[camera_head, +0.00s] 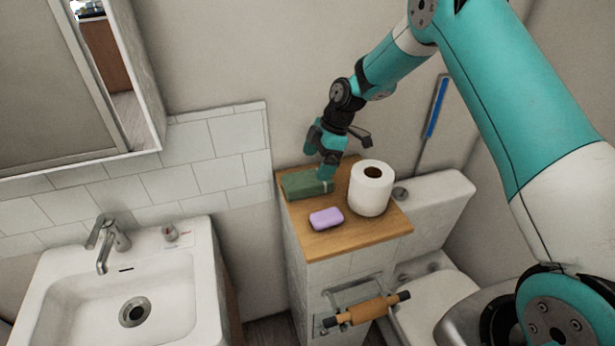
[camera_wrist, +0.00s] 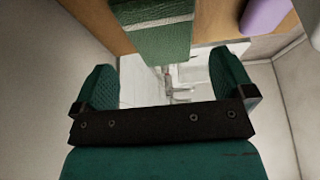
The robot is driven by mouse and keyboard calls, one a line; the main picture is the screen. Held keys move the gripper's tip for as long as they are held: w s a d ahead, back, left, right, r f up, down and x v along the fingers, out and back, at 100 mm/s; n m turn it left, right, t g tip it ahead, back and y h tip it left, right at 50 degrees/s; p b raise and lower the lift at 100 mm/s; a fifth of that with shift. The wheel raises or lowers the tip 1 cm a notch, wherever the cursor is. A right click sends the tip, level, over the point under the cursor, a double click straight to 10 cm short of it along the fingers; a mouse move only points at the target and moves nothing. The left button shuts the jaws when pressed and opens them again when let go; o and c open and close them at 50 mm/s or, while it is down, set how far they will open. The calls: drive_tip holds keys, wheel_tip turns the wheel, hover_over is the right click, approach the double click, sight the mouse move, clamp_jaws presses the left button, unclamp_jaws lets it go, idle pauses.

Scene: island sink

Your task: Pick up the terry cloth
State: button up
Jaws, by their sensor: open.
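The terry cloth (camera_head: 303,185) is a folded green bundle with a pale stripe, lying at the back left of a wooden top. In the wrist view the cloth (camera_wrist: 152,38) reaches from the top edge down towards the gap between my fingers. My gripper (camera_head: 319,160) is open and empty at the cloth's back right end, by the wall. One fingertip overlaps the cloth in the head view; I cannot tell whether they touch. In the wrist view both green fingers of my gripper (camera_wrist: 164,80) stand wide apart, with the cloth's near end just beyond them.
A purple soap bar (camera_head: 326,218) lies in front of the cloth, and a white paper roll (camera_head: 371,188) stands to its right. The wooden top (camera_head: 350,238) is small. A sink (camera_head: 130,290) is at left, a toilet (camera_head: 435,285) at right, and the wall is close behind.

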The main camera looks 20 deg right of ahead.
sight(308, 178)
drive_tip(key=p+x, duration=0.2)
drive_tip(key=x, duration=0.1)
drive_tip(key=p+x, duration=0.1)
drive_tip(key=x, duration=0.1)
drive_tip(key=shift+a, duration=0.3)
drive_tip(key=shift+a+f, duration=0.15)
drive_tip(key=shift+f, duration=0.45)
drive_tip(key=c, duration=0.8)
